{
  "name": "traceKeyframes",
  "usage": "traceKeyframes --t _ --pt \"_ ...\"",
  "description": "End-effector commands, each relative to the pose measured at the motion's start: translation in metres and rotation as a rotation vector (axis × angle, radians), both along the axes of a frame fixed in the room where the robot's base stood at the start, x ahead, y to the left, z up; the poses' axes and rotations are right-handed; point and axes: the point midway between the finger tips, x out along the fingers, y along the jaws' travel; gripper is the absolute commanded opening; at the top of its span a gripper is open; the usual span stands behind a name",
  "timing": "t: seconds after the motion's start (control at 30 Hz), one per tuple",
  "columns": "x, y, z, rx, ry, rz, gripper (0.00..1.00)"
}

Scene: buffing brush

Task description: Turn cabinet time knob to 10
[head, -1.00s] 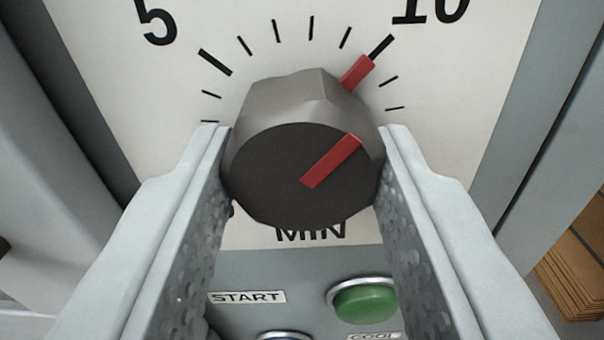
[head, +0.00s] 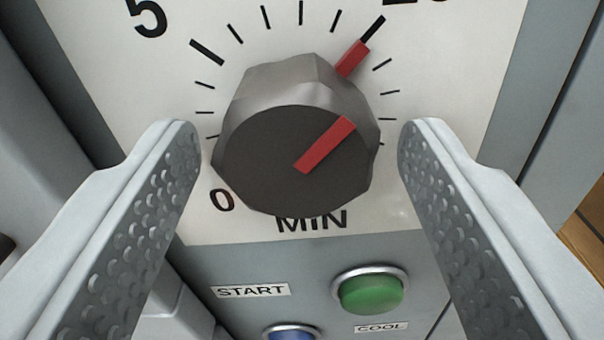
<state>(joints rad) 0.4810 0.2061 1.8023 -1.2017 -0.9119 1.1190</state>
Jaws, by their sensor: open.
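The time knob (head: 285,155) is dark grey and faceted, with a red pointer bar on its face and red on its side. It sits on a white dial plate (head: 440,130) with black ticks and the numbers 0, 5 and 10; the 10 is partly cut off at the top edge. The red pointer lines up with the long tick at the 10. My gripper (head: 300,150) is open, with one finger on each side of the knob and a gap between each finger and the knob.
Below the dial are a green button (head: 370,294) labelled COOL and a blue button (head: 291,333) by a START label (head: 251,291). Grey cabinet edges flank the dial. Brown stacked material (head: 590,220) shows at the far right.

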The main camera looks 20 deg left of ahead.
Motion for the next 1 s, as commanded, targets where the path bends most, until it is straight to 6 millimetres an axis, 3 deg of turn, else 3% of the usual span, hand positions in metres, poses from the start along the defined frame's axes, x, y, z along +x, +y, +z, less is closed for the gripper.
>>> traceKeyframes --t 0.23,0.8,1.0 --pt "-0.021 -0.009 0.001 0.0 -0.001 -0.003 0.59" --pt "-0.126 -0.047 0.0 0.0 0.0 -0.004 0.59" --pt "-0.152 -0.056 0.0 0.0 0.0 -0.003 0.59"
